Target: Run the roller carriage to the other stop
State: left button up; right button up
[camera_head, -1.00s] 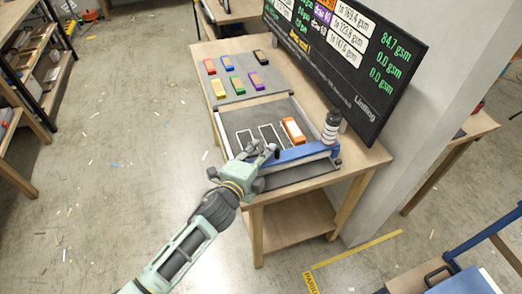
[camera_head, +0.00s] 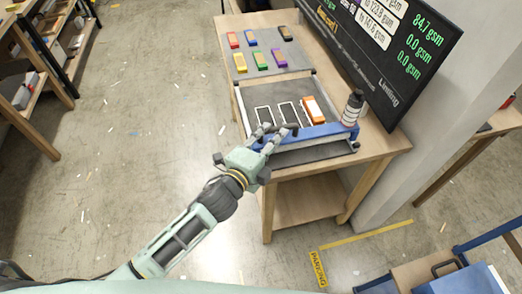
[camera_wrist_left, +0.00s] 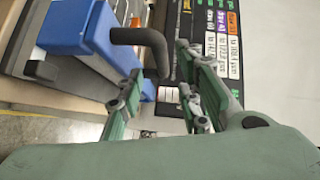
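The roller carriage is a blue bar (camera_head: 318,132) lying across the near end of the grey bed (camera_head: 262,99) on the wooden table. It fills the upper left of the left wrist view (camera_wrist_left: 78,27). A black bent handle (camera_wrist_left: 143,40) sticks out from it, and it also shows small in the head view (camera_head: 291,128). My left gripper (camera_head: 270,134) is at the carriage's left part, by the handle. In the wrist view the left gripper's fingers (camera_wrist_left: 162,78) are spread, with the handle's bent end between or just beyond their tips; contact cannot be told. My right gripper is out of view.
An orange-and-white block (camera_head: 314,108) and white outlined frames lie on the bed beyond the carriage. Several coloured blocks lie on a grey mat (camera_head: 285,71). A large display (camera_head: 400,55) stands along the table's right side.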

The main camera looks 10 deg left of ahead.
pick_arm(q)
jog(key=v, duration=0.7)
jog(key=shift+d, duration=0.1)
dwell(1.0)
